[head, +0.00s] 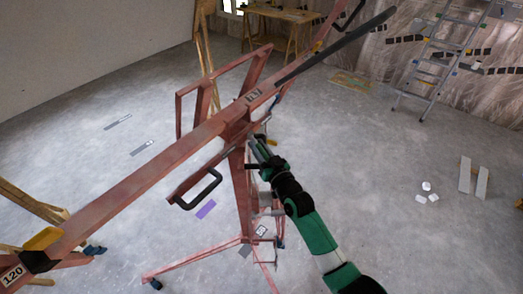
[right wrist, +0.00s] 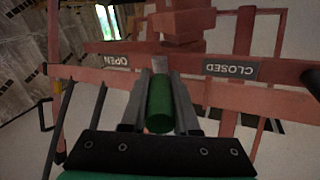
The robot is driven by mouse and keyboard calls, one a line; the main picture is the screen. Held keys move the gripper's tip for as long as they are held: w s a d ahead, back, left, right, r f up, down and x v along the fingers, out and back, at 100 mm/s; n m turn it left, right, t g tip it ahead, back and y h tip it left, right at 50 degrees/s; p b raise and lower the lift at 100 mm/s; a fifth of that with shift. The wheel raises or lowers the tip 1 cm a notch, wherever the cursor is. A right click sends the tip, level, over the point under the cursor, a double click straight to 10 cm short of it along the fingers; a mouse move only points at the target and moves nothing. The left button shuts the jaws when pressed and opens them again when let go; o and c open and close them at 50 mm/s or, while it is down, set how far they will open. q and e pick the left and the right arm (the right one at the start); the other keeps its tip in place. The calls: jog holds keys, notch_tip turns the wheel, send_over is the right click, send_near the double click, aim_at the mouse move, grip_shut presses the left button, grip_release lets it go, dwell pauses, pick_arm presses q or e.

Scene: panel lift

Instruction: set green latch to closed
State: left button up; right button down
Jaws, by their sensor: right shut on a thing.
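The green latch (right wrist: 160,104) is a green cylinder-shaped handle in the right wrist view, pointing toward the camera. It stands between the OPEN label (right wrist: 116,61) and the CLOSED label (right wrist: 230,69) on a red bar, a little nearer OPEN. My right gripper (right wrist: 160,90) is shut on it, one finger on each side. In the head view my right gripper (head: 257,147) is at the red panel lift (head: 160,160), below its long bar; the latch is mostly hidden there. My left gripper is not in view.
A black crank-like handle (head: 212,190) sticks out of the lift left of my right gripper. The lift's legs (head: 195,262) spread on the floor. A ladder (head: 437,60) and a wooden workbench (head: 283,15) stand at the back. Floor on the right is mostly free.

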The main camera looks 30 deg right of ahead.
jog(key=shift+a, duration=0.1)
dwell(0.4)
jog(key=c, duration=0.7)
grip_release()
jog(key=shift+s, duration=0.35)
jog(key=s, duration=0.3)
jog(key=s+a+p, duration=0.1)
jog(key=s, duration=0.3)
jog(key=s+p, duration=0.1)
jog(key=s, duration=0.2)
jog(key=shift+s+a, duration=0.15)
jog(key=shift+s, duration=0.25)
